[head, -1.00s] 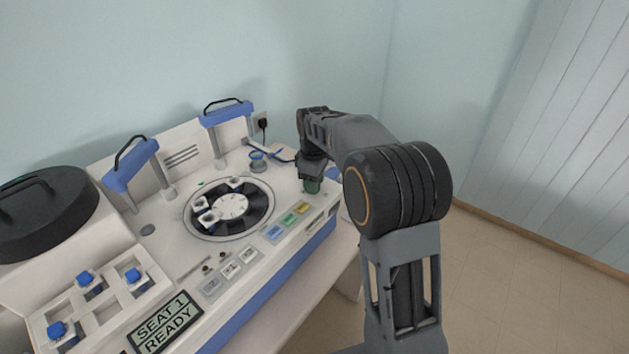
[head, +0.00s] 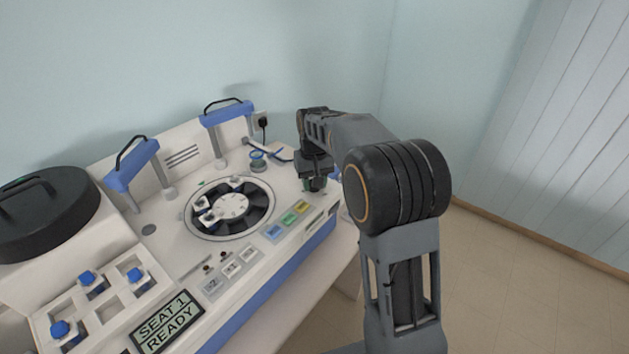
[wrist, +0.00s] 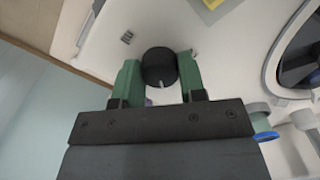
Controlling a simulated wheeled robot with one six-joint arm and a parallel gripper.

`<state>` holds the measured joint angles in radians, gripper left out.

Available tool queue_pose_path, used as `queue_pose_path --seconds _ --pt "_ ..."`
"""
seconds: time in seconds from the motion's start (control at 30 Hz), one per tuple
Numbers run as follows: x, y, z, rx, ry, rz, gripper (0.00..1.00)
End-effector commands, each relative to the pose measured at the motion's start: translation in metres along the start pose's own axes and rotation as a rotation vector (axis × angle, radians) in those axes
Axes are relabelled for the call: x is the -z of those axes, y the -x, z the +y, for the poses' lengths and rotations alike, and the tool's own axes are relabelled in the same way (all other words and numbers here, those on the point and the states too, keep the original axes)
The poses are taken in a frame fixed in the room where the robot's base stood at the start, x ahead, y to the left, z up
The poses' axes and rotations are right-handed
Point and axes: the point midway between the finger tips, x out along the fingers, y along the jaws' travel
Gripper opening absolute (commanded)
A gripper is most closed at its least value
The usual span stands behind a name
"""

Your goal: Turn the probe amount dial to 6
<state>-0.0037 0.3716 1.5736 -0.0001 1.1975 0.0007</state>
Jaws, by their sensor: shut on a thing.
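The probe amount dial (wrist: 159,68) is a black round knob with a pale pointer line on its rim, seen in the wrist view between my green fingers. My gripper (wrist: 160,76) is shut on the dial, with one finger on each side of it. In the head view my gripper (head: 314,185) is down at the right end of the white machine, and it hides the dial there. A small printed mark (wrist: 127,37) sits on the panel near the dial. The number the pointer stands at cannot be read.
The machine's round carousel (head: 232,206) lies to the left of my gripper. Coloured buttons (head: 289,218) run along the front edge. A blue-topped jar (head: 258,160) stands behind. A display (head: 167,325) reads "SEAT 1 READY". Floor is clear at right.

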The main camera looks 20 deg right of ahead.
Motion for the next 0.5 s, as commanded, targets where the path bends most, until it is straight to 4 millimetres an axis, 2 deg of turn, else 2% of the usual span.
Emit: queue_pose_path --seconds 0.2,0.5 --pt "0.0013 0.0019 0.0 0.001 -0.177 0.007 0.14" --pt "0.0014 0.002 -0.0001 0.001 -0.35 0.008 0.14"
